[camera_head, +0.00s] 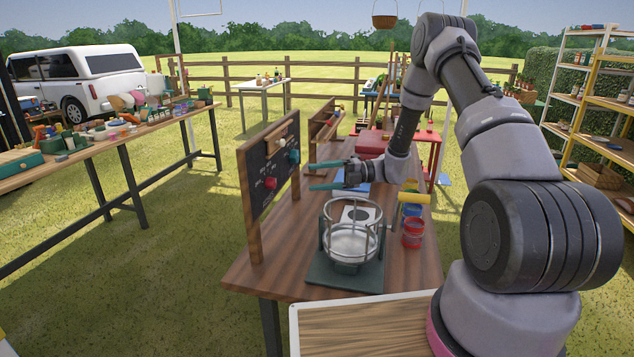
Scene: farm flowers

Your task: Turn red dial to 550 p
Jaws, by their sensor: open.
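The red dial (270,183) is on the lower left part of a dark upright panel (256,205) with a wooden frame. Small white marks surround the dial, too small to read, so its setting cannot be told. A teal dial (294,156) sits further right and higher on the same panel. My gripper (310,177) reaches in from the right with its two teal fingers pointing left at the panel. It is open and empty. Its fingertips are to the right of the red dial, apart from it and just below the teal dial.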

